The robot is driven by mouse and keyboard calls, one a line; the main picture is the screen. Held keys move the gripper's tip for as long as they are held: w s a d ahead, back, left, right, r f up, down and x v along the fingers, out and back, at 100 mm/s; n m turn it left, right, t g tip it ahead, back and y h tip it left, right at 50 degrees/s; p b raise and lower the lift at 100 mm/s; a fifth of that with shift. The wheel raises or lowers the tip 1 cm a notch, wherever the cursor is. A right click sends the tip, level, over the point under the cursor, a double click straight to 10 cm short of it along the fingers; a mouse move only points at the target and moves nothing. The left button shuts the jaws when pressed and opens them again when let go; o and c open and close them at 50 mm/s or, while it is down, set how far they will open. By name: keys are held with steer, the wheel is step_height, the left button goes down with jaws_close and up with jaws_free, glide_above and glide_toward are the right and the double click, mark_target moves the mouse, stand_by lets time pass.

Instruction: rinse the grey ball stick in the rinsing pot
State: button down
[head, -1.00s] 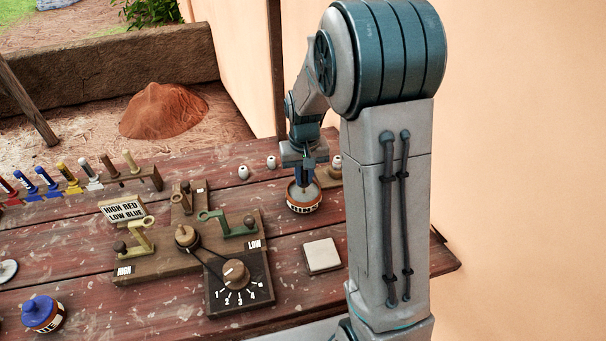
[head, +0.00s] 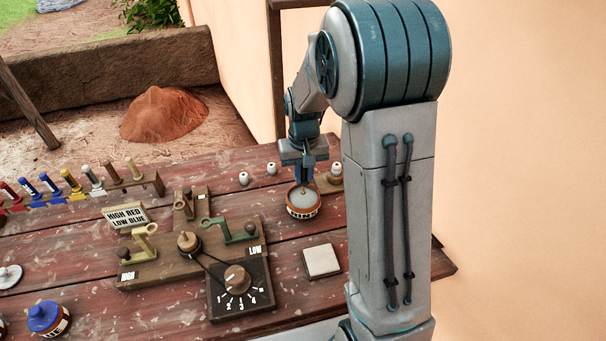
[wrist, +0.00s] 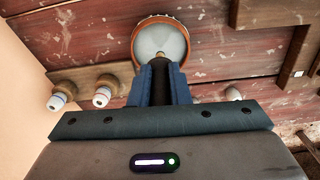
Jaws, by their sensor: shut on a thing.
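The rinsing pot (head: 303,211) is a small round pot with an orange-brown rim and a partly readable white label. It stands on the table's right part and holds pale grey liquid. In the wrist view the pot (wrist: 137,40) is straight beyond my fingers. My gripper (head: 303,181) is over the pot, pointing down, shut on the grey ball stick. Only a small tan bit of the stick (wrist: 160,56) shows between the fingertips, over the pot's opening. Its ball end is hidden, so I cannot tell how deep it reaches.
Small white-topped pegs (head: 244,179) stand behind the pot. A wooden dial board (head: 238,282) with levers lies left of it, and a pale square tile (head: 321,261) lies in front. A rack of coloured sticks (head: 150,184) stands at the back left. A blue-lidded pot (head: 44,316) is front left.

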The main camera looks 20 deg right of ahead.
steer(key=shift+r+p, duration=1.15)
steer(key=shift+r, duration=0.8)
